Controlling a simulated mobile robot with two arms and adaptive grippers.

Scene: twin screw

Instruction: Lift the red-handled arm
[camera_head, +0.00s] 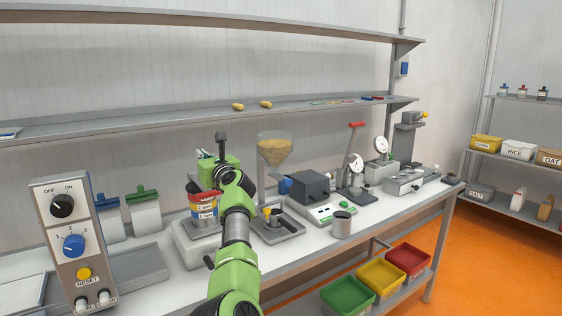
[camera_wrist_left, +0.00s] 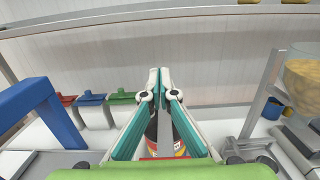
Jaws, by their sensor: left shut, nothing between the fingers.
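The red-handled arm (camera_head: 357,125) rises from a bench device with a round dial gauge (camera_head: 355,163), right of the middle in the head view. The lever is tilted, its red grip at the upper end. My left gripper (camera_head: 221,139) is well to the left of it, raised above a labelled can. The left wrist view shows its two fingers (camera_wrist_left: 159,75) closed together with nothing between them. The red-handled arm does not show in the left wrist view. My right gripper is in neither view.
The labelled can (camera_head: 203,206) stands below my left gripper. A hopper (camera_head: 275,150), a dark grey box (camera_head: 311,187) and a metal cup (camera_head: 341,225) lie between my gripper and the lever. A shelf (camera_head: 200,123) runs behind. A control box (camera_head: 68,240) stands at left.

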